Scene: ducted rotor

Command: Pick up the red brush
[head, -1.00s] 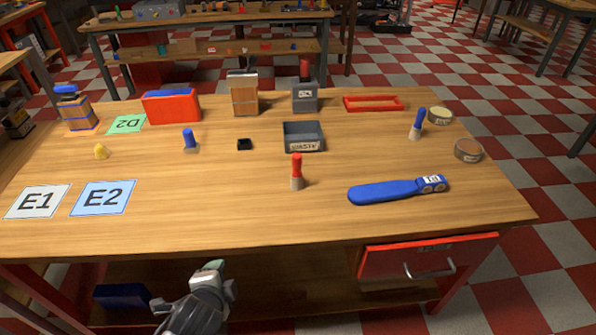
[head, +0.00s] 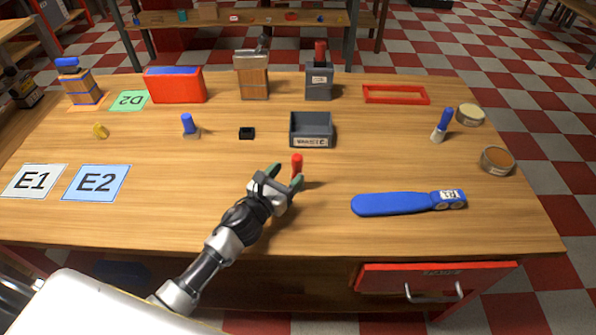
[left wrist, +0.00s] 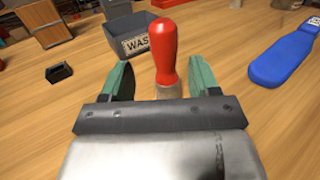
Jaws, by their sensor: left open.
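The red brush (head: 297,164) stands upright on the wooden table, red handle up. My left gripper (head: 286,176) is open at the brush, its green-lined fingers low over the table. In the left wrist view the red brush (left wrist: 164,52) rises between the two open fingers (left wrist: 160,82), with a gap on each side. Its pale lower part is mostly hidden behind the gripper body. My right gripper is not in view.
A grey waste bin (head: 312,132) stands just behind the brush. A blue paddle-shaped tool (head: 400,203) lies to the right.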

